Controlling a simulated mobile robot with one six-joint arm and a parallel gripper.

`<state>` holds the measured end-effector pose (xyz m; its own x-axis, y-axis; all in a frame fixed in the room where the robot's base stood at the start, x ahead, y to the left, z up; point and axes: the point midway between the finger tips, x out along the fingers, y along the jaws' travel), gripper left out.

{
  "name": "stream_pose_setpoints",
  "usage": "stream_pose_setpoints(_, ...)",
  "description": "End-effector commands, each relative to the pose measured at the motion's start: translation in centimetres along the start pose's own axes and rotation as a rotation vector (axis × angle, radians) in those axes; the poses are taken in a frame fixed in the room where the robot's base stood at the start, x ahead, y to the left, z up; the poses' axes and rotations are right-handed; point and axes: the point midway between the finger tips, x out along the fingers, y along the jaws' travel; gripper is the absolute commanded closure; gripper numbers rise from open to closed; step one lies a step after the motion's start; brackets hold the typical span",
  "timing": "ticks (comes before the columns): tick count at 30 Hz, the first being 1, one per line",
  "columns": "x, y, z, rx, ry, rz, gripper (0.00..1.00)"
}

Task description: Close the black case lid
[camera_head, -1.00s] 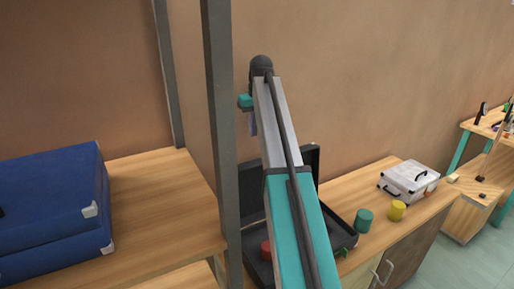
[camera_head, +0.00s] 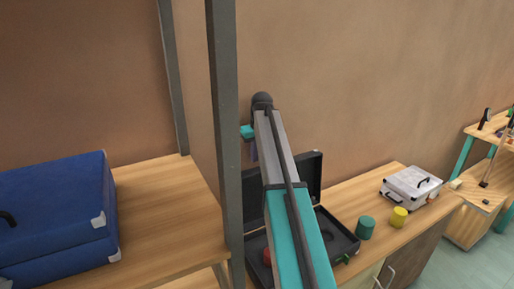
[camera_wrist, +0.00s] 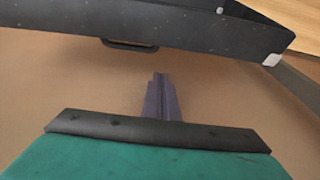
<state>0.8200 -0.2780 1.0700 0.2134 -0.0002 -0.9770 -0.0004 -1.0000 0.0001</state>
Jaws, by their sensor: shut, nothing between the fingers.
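The black case (camera_head: 345,238) lies open on the wooden counter, its lid (camera_head: 310,176) standing up at the back by the wall. My arm crosses in front and hides the middle of the case and part of the lid. My gripper (camera_head: 254,152), with purple fingers, is up near the lid's top edge, to the left in the head view. In the wrist view, my gripper (camera_wrist: 161,82) is shut and empty, pointing at the lid (camera_wrist: 170,25), with a visible gap between them. The lid's edge and a dark handle show there.
A red object (camera_head: 267,255) sits inside the case. A green cylinder (camera_head: 365,228), a yellow cylinder (camera_head: 398,217) and a silver case (camera_head: 411,187) stand to the right. A dark post (camera_head: 226,140) and a blue case (camera_head: 55,215) are on the left.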

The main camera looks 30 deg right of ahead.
Motion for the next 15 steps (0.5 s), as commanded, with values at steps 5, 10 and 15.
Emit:
stream_pose_setpoints(5,-0.3,0.0,1.5,0.001,-0.001,0.0,1.0)
stream_pose_setpoints(10,-0.8,0.0,2.8,0.002,-0.001,0.0,1.0)
stream_pose_setpoints(15,-1.0,0.0,3.6,0.001,-0.001,0.0,1.0)
